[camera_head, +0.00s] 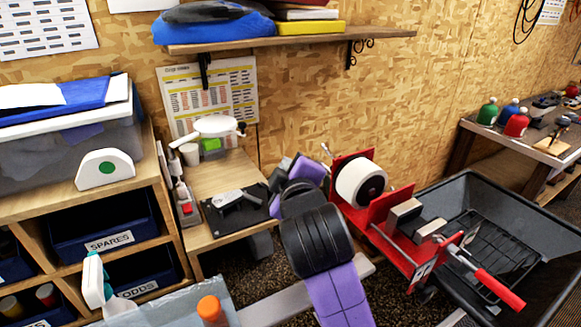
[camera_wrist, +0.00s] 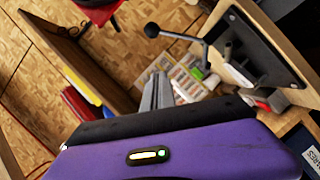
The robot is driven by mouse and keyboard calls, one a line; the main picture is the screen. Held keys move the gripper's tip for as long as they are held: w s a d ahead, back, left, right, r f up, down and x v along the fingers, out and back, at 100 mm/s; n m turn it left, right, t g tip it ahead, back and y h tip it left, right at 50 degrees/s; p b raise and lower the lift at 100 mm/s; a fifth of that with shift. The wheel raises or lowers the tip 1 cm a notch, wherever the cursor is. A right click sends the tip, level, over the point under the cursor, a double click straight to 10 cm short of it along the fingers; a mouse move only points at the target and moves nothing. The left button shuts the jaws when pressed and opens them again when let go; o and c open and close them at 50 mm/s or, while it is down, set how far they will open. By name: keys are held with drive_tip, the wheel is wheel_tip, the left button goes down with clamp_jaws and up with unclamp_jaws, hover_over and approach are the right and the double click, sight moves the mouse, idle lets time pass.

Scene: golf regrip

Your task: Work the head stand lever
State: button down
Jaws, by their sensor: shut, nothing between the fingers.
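A black base plate (camera_head: 222,222) with a grey fitting on it lies on the small wooden bench; I take it as the head stand. In the head view my arm is close to the plate's right side, and the knob cannot be made out. My gripper's grey fingers (camera_wrist: 158,88) are shut and empty. In the wrist view they are below the knob in the picture, apart from it.
A red machine (camera_head: 385,222) with a white roll, grey jaws and a red handle (camera_head: 499,289) stands right of my arm, beside a black bin (camera_head: 545,235). A shelf (camera_head: 290,40) hangs above.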

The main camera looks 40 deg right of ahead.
drive_tip(key=w+d+f, duration=0.3)
drive_tip(key=w+d, duration=0.1)
drive_tip(key=d, duration=0.2)
drive_tip(key=shift+d+f, duration=0.3)
drive_tip(key=shift+d, duration=0.1)
